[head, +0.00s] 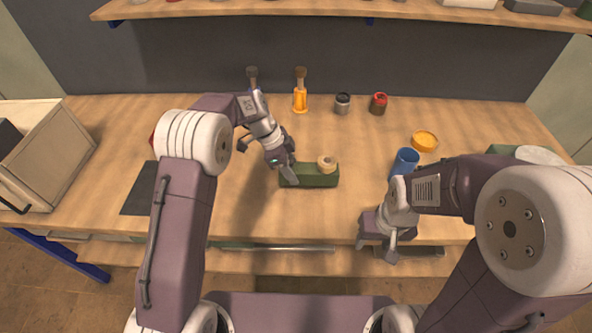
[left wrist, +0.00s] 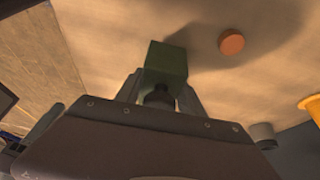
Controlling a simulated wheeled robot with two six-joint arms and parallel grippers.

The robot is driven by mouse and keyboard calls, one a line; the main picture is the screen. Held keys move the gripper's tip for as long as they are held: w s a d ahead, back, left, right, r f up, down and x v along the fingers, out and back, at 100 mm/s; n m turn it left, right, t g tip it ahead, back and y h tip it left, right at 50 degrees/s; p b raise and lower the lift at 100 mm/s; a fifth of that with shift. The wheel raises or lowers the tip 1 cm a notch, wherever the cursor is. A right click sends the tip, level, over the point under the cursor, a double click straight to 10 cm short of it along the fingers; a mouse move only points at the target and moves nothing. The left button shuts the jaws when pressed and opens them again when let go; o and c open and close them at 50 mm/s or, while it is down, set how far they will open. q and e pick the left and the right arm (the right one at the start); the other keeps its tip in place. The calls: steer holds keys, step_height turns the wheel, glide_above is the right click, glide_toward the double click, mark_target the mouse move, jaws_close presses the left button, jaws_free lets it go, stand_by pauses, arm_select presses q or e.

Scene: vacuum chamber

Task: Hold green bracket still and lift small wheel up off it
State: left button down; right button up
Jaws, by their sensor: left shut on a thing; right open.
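The green bracket (head: 315,177) lies on the wooden bench near the middle in the head view. The small tan wheel (head: 327,161) sits on top of it, towards its right end. My left gripper (head: 289,178) is shut on the left end of the bracket. My right gripper (head: 376,250) is open and empty by the bench's front edge, to the right of and nearer than the bracket.
A blue cup (head: 404,162) and a yellow round dish (head: 424,140) stand right of the bracket. An orange-handled tool (head: 300,98), a grey can (head: 342,103) and a red-topped jar (head: 379,103) stand at the back. A beige bin (head: 50,150) is far left.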

arm_select(q)
steer(key=shift+w+a+f+b, duration=0.3)
steer(key=shift+a+f, duration=0.25)
steer(key=shift+a, duration=0.05)
steer(key=shift+w+a+f+b, duration=0.25)
steer(key=shift+a+f, duration=0.25)
steer(key=shift+a, duration=0.05)
steer(key=shift+f+b, duration=0.4)
steer(key=shift+f, duration=0.05)
steer(key=c, duration=0.7)
jaws_free()
steer(key=shift+s, duration=0.1)
